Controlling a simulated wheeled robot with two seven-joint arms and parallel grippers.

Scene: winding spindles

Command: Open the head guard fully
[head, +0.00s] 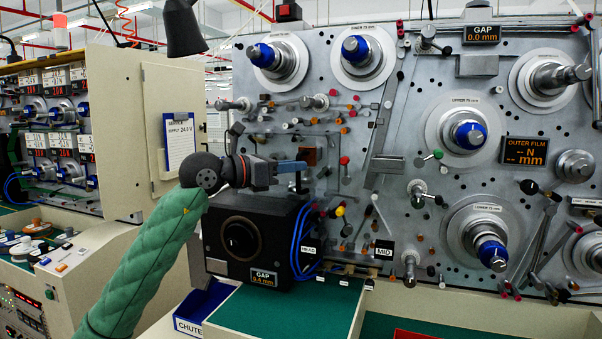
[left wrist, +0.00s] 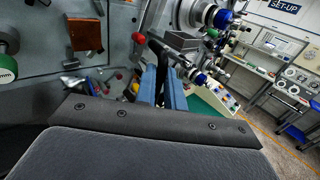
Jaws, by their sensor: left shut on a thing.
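My left gripper (head: 303,167) reaches in from the left, just above the black head box (head: 285,212) with its round dial and GAP 0.4 mm display. Its blue fingers also show in the left wrist view (left wrist: 163,88), closed on a thin dark bar (left wrist: 160,82). A HEAD label (head: 308,250) is at the box's right side. My right gripper is in neither view.
The grey machine panel (head: 405,105) carries spindles, rollers and pegs close around the gripper. A red-knobbed lever (left wrist: 138,38) stands close to the fingers in the wrist view. A beige cabinet (head: 150,110) is at left; a green-topped bench (head: 285,308) lies below.

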